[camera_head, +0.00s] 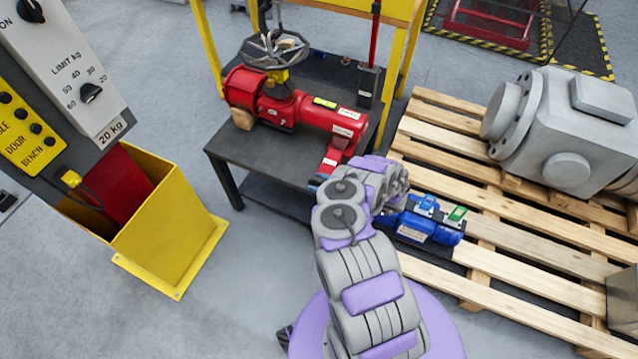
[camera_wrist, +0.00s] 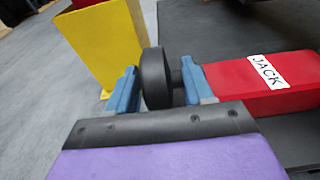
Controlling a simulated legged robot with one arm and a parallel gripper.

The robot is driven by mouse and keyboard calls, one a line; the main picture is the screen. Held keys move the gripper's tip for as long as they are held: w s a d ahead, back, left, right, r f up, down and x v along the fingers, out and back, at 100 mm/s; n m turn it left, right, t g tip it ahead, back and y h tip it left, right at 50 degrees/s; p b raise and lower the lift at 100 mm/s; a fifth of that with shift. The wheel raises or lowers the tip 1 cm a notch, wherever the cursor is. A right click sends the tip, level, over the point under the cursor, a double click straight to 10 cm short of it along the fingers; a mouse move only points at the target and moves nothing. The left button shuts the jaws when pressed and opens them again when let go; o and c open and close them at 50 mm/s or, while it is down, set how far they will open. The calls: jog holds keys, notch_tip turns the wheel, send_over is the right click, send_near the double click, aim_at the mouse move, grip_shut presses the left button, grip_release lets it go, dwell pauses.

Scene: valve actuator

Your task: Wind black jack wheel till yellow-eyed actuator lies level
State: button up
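The red actuator (camera_head: 300,112) lies on a dark bench, with a yellow vial-like strip (camera_head: 324,103) on top. I cannot tell its tilt exactly. The red jack (camera_head: 333,158) is under its near right end; its body, labelled JACK, shows in the wrist view (camera_wrist: 235,82). The black jack wheel (camera_wrist: 155,78) sits on a short shaft at the jack's left end. My gripper (camera_wrist: 158,88) has one blue finger on each side of the wheel. The right finger stands apart from the wheel; the left is very close, contact unclear. In the head view my arm hides the wheel and fingers.
A grey handwheel (camera_head: 275,48) tops the actuator. A yellow bin (camera_head: 165,230) stands at left. A wooden pallet (camera_head: 520,275) at right bears a blue device (camera_head: 425,228) close to my arm and a large grey gearbox (camera_head: 570,130). Grey floor lies between bin and bench.

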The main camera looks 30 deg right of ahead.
jog(key=shift+r, duration=0.1)
jog(key=p+v, duration=0.2)
jog(key=v, duration=1.5)
jog(key=shift+d, duration=0.15)
